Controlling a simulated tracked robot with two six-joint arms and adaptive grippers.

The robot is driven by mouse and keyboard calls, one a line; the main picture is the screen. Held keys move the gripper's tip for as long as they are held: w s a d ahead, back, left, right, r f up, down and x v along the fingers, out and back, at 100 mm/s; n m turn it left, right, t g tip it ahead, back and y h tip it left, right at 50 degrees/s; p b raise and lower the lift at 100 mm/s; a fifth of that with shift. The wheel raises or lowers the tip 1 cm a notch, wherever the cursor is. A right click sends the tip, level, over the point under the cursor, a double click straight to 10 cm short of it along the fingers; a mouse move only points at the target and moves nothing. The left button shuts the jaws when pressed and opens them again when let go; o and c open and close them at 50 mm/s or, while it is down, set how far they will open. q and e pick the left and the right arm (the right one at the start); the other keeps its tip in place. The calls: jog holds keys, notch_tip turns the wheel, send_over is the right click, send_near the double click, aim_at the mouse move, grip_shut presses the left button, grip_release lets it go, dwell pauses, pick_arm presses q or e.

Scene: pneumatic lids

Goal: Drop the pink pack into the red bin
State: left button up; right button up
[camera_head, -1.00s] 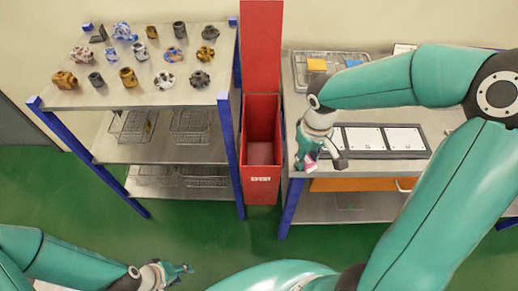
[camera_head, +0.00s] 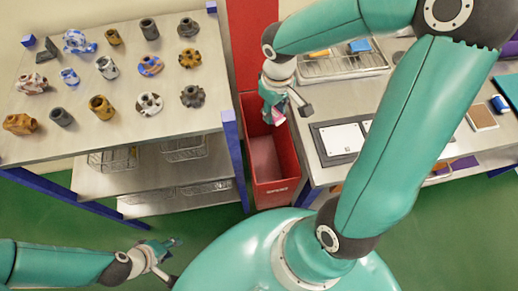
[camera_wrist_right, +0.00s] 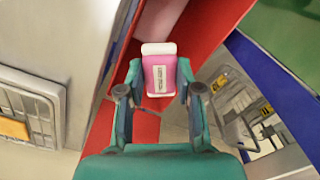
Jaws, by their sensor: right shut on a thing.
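The pink pack (camera_wrist_right: 158,77), with white ends and a pale label, is between the fingers of my right gripper (camera_wrist_right: 160,94), which is shut on it. In the head view the pack (camera_head: 268,113) shows partly below my right gripper (camera_head: 277,109). The red bin (camera_head: 284,192) stands open between the two tables, with a pinkish surface inside. The pack appears above the back part of its opening; its exact height is unclear. In the wrist view the bin's red wall (camera_wrist_right: 217,28) lies just beyond the pack. My left gripper (camera_head: 174,262) is low at left, empty, its fingers apart.
A steel table (camera_head: 100,140) with several fittings stands left of the bin. A right bench holds a wire basket (camera_head: 345,65) and white-and-black panels (camera_head: 341,139). A red upright panel (camera_head: 250,35) rises behind the bin. Table edges flank the bin closely.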

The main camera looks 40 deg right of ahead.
jog(key=shift+f+b, duration=0.55)
jog(key=shift+f, duration=0.25)
notch_tip(320, 180, down, 4)
jog(key=b, duration=0.3)
jog(key=shift+f, duration=0.1)
jog(key=o, duration=1)
jog(key=shift+s, duration=0.1)
notch_tip(320, 180, up, 12)
